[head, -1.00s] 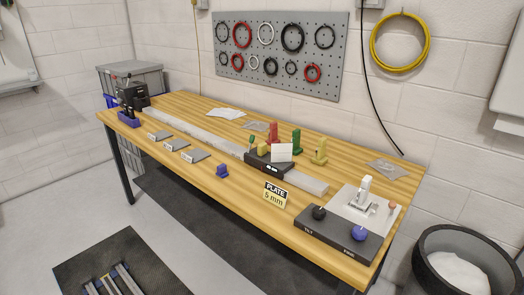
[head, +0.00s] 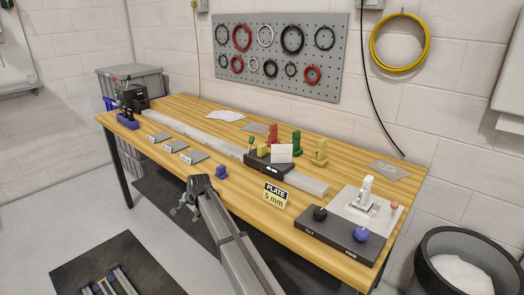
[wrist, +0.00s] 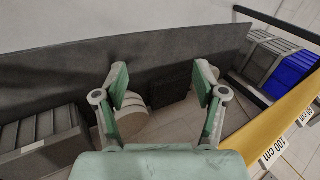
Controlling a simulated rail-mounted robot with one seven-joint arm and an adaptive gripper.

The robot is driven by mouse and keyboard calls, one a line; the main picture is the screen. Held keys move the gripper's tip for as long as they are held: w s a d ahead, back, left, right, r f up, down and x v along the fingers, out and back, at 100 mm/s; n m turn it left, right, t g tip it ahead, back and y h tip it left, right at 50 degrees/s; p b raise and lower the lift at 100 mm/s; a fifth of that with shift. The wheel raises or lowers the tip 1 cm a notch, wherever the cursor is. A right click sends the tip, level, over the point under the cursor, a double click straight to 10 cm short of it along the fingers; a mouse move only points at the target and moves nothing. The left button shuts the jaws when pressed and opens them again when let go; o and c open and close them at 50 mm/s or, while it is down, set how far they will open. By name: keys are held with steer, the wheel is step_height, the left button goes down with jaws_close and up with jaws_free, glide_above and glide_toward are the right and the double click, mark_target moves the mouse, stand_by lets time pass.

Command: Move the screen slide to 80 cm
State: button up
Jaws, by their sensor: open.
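The screen slide (head: 270,167) is a dark block with a white square screen (head: 281,153) standing on it and a small green-tipped lever at its left. It sits on the long grey rail (head: 205,137), right of the rail's middle. My gripper (head: 182,210) is in front of the table's front edge, left of and well apart from the slide. In the wrist view my gripper (wrist: 162,85) is open and empty, its green fingers spread. Scale labels, one reading 100 cm (wrist: 278,152), show at the wooden edge there; the slide is out of that view.
Grey plates (head: 178,146), a blue block (head: 221,172) and a PLATE 5 mm sign (head: 274,195) lie before the rail. Red, green and yellow holders (head: 296,141) stand behind it. A dark knob box (head: 340,235) is at the right end, a black device (head: 132,95) at the left.

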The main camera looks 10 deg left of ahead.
steer(key=w+d+r+m+p, duration=0.1)
steer(key=w+r+m, duration=0.1)
steer(key=r, duration=0.4)
steer(key=w+d+r+m+p, duration=0.1)
steer(key=w+r+m, duration=0.1)
steer(key=w+r, duration=0.2)
steer(key=w+d+r+m+p, duration=0.1)
steer(key=w+d+r+m, duration=0.1)
steer(key=r, duration=0.8)
steer(key=shift+w+m, duration=0.5)
steer(key=shift+w, duration=0.25)
steer(key=w+d+r+m+p, duration=0.25)
steer(key=d+r+m, duration=0.2)
steer(key=d, duration=0.35)
steer(key=w+d+r+m+p, duration=0.25)
steer(key=w+d+r, duration=0.2)
steer(key=d, duration=0.45)
steer(key=m+g+h+p, duration=0.1)
steer(key=m+p, duration=0.1)
steer(key=m, duration=0.4)
glide_toward(263, 145)
steer(key=p+x, duration=0.3)
steer(key=x, duration=0.8)
steer(key=shift+w+a+f, duration=0.1)
steer(key=shift+f, duration=0.15)
jaws_close()
